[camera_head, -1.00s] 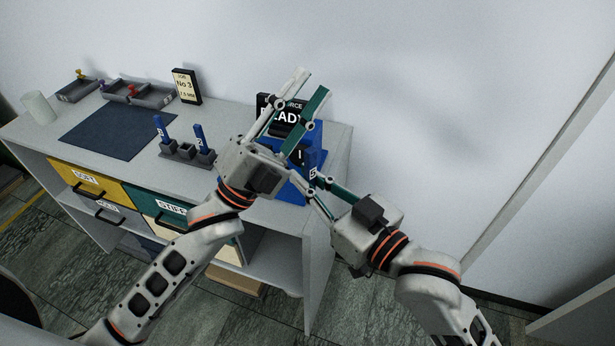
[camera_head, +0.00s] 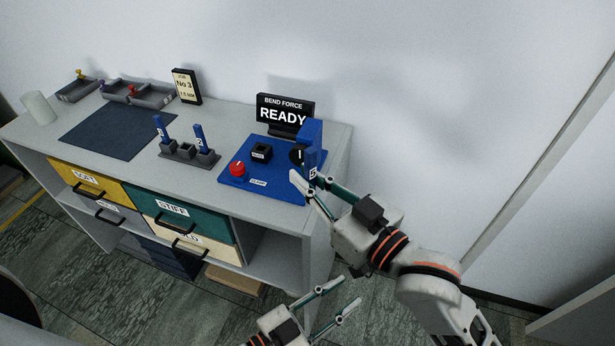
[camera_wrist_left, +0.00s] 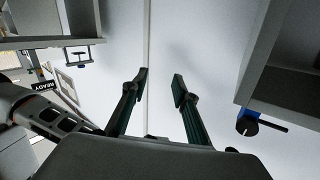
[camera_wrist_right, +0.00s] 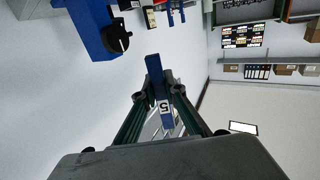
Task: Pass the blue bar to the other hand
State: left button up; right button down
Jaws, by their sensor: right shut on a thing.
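A blue bar with a white number label (camera_wrist_right: 164,92) stands between the fingers of my right gripper (camera_wrist_right: 160,92) in the right wrist view. In the head view the right gripper (camera_head: 306,180) is shut on this bar (camera_head: 312,160), just in front of the blue press. The bar partly overlaps the press there, so its full length is hard to tell. My left gripper (camera_head: 345,292) is open and empty, low in front of the cabinet. Its spread fingers (camera_wrist_left: 159,78) show nothing between them in the left wrist view.
The blue press (camera_head: 258,185) has a red knob and a READY display (camera_head: 285,115). A grey rack (camera_head: 187,154) holds two blue bars (camera_head: 159,128) (camera_head: 200,137). A dark mat (camera_head: 115,133), small trays (camera_head: 138,95) and a white cup (camera_head: 38,108) stand left. The cabinet's right edge is close.

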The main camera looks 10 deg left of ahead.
pick_arm(q)
jog(key=a+f+n+g+y, duration=0.1)
jog(key=a+f+n+y, duration=0.2)
jog(key=a+f, duration=0.4)
jog(key=w+a+f+n+y, duration=0.1)
jog(key=a+f+y, duration=0.5)
jog(key=a, duration=0.7)
jog(key=shift+w+a+f+n+g, duration=0.2)
jog(key=shift+a+f+n+g, duration=0.3)
jog(key=shift+n, duration=0.4)
